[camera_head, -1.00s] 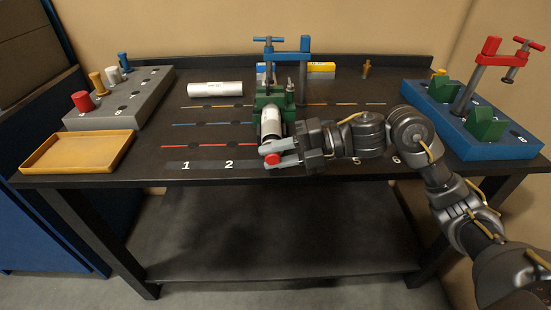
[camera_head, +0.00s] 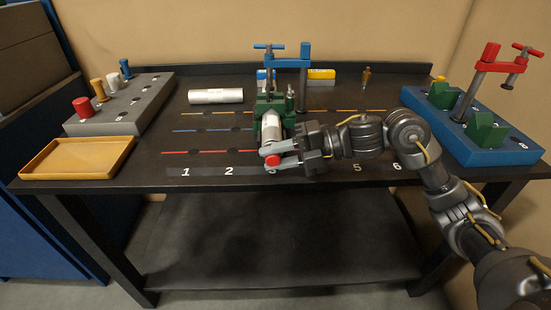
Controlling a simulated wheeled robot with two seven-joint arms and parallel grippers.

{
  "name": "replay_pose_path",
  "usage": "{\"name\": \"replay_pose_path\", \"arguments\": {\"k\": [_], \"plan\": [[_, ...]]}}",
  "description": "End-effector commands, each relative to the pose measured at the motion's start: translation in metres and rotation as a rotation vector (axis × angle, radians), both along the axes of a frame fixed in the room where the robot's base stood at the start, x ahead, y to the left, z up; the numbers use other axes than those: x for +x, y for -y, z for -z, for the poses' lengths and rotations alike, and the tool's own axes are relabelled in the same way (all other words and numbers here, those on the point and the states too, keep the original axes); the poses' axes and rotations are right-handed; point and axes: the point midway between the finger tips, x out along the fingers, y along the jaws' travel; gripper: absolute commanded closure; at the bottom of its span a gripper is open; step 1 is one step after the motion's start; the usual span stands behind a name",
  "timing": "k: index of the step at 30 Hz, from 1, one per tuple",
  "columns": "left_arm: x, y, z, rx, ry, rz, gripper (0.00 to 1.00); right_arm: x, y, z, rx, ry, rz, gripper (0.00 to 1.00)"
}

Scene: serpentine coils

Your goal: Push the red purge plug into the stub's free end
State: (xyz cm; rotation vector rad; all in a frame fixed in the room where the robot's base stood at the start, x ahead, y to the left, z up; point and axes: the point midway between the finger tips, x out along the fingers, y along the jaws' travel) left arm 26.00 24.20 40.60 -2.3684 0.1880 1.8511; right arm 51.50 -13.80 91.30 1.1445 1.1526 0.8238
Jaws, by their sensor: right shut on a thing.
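My right gripper (camera_head: 283,155) is shut on the red purge plug (camera_head: 272,160), just above the table's front part. The stub is a silver-grey cylinder (camera_head: 271,128) held in a green clamp fixture (camera_head: 287,108), its free end facing the front edge. The plug is in front of that free end and roughly in line with it. The gripper fingers hide the space between them, so I cannot tell whether they touch. My left gripper is not in view.
A grey rack (camera_head: 125,108) with several coloured plugs and a yellow tray (camera_head: 78,158) stand at left. A white cylinder (camera_head: 216,96) lies at the back. A blue fixture block (camera_head: 480,143) with a red clamp stands at right. The left-centre table is mostly clear.

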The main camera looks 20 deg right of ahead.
Motion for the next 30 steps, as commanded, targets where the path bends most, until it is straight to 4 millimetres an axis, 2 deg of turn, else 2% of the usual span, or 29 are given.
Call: {"name": "replay_pose_path", "arguments": {"k": [12, 13, 18, 26, 30], "plan": [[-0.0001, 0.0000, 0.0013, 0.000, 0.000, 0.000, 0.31, 0.0067, 0.0022, -0.0012, 0.001, 0.002, 0.004, 0.99], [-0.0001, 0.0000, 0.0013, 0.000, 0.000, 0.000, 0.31, 0.0067, 0.0023, -0.0012, 0.001, 0.002, 0.004, 0.71], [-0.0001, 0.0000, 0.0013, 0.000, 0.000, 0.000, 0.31, 0.0064, 0.0021, -0.0008, 0.001, 0.002, 0.003, 0.49], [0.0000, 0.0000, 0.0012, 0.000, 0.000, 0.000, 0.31, 0.0058, 0.0018, 0.0001, 0.000, 0.000, 0.001, 0.47], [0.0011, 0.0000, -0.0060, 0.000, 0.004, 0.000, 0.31, 0.0058, 0.0017, 0.0000, 0.000, 0.000, 0.001, 0.47]]}}
